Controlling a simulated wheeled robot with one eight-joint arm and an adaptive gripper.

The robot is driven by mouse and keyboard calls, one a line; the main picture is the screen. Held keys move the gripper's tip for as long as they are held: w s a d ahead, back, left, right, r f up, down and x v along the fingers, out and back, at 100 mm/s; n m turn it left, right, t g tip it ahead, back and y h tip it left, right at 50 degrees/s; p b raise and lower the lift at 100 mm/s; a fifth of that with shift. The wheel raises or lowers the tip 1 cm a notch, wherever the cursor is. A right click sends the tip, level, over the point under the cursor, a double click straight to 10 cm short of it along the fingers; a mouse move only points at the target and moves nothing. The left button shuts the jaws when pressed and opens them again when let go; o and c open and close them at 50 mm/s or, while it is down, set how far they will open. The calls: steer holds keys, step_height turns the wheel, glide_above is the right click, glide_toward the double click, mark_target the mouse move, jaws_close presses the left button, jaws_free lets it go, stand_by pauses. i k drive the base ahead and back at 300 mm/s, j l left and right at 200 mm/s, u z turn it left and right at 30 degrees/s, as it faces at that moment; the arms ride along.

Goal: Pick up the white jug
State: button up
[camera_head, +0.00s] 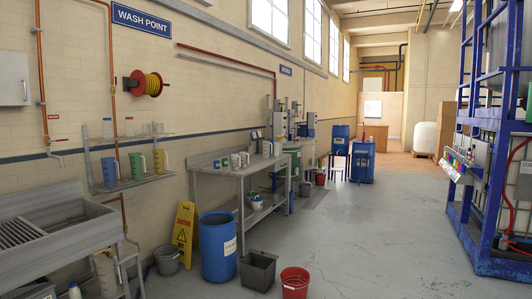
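Small whitish jug-like vessels (235,161) stand on the steel bench along the left wall, beside a small green one (225,162). Another pale, jug-like vessel (267,149) stands farther back on the same bench. They are small here, and I cannot tell for sure which is the white jug. On the lower wall shelf stand a blue jug (109,172), a green jug (137,166) and a yellow jug (159,162). My gripper is not in view.
A steel sink (75,222) stands at the near left. A yellow floor sign (184,233), blue drum (218,248), grey bin (258,270) and red bucket (295,283) stand before the steel bench (232,171). A blue rack (487,200) lines the right. The middle floor is clear.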

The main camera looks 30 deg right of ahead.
mark_target(265, 145)
steer(key=i+l+z, duration=0.35)
steer(key=l, duration=0.2)
steer(key=i+l+z, duration=0.65)
steer(key=i, duration=0.35)
steer(key=i+l+z, duration=0.3)
steer(key=i, duration=0.25)
steer(key=i+z, duration=0.35)
steer(key=i, duration=2.3)
steer(key=i+u, duration=0.1)
steer(key=i, duration=0.85)
steer(key=i+l+u, duration=0.15)
steer(key=i, duration=0.85)
